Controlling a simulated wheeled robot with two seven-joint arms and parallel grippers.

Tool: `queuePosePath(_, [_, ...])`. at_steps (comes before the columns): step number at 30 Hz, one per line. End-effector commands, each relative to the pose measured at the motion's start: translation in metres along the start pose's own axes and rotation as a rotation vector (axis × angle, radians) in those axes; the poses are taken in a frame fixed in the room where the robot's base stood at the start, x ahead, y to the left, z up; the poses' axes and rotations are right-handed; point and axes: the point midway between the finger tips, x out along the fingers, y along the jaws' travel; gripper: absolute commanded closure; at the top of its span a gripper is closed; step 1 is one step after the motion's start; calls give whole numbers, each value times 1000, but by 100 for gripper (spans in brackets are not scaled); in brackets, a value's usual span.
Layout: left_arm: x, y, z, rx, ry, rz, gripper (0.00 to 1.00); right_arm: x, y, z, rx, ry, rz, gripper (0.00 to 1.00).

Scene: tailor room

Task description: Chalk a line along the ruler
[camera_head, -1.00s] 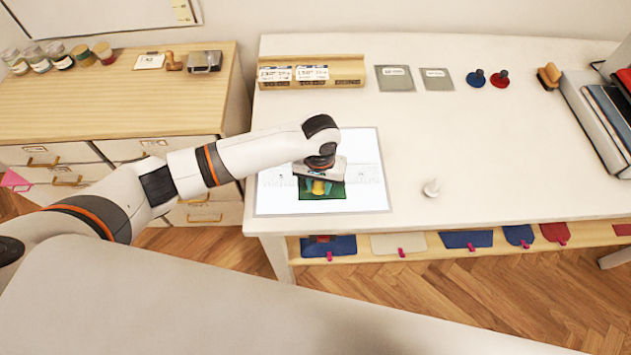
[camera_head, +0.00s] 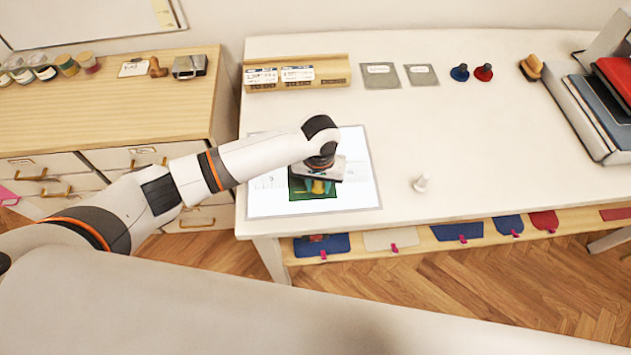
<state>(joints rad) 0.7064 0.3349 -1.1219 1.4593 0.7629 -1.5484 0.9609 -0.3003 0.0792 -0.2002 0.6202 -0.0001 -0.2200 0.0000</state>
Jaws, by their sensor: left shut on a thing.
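A dark green cloth piece (camera_head: 299,194) lies on the white lit board (camera_head: 356,199) at the left of the white table. A pale marked strip, apparently the ruler (camera_head: 268,181), crosses the board and runs behind my gripper. My left gripper (camera_head: 318,188) points down over the cloth, its teal fingers shut on a small yellow thing, apparently the chalk. The hand hides most of the ruler over the cloth. I cannot tell whether the yellow tip touches the cloth or whether a line is on it. My right gripper is not in view.
A wooden rack (camera_head: 330,72), grey cards (camera_head: 381,75), a blue knob (camera_head: 460,72), a red knob (camera_head: 484,72) and a brush (camera_head: 531,68) line the back. The table's middle right is clear.

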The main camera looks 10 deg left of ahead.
Motion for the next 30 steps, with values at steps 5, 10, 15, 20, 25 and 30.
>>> queuePosePath(5, [1,0,-1,0,2,1,90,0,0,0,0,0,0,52])
queuePosePath(10, [0,-4,0,0,2,0,90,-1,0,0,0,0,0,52])
queuePosePath(15, [0,-11,2,0,2,0,90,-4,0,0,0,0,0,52])
queuePosePath(20, [0,-14,3,0,2,0,90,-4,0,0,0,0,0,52])
queuePosePath(25, [0,-14,4,0,1,0,90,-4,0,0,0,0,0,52])
queuePosePath(30, [0,-16,4,0,1,0,90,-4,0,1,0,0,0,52])
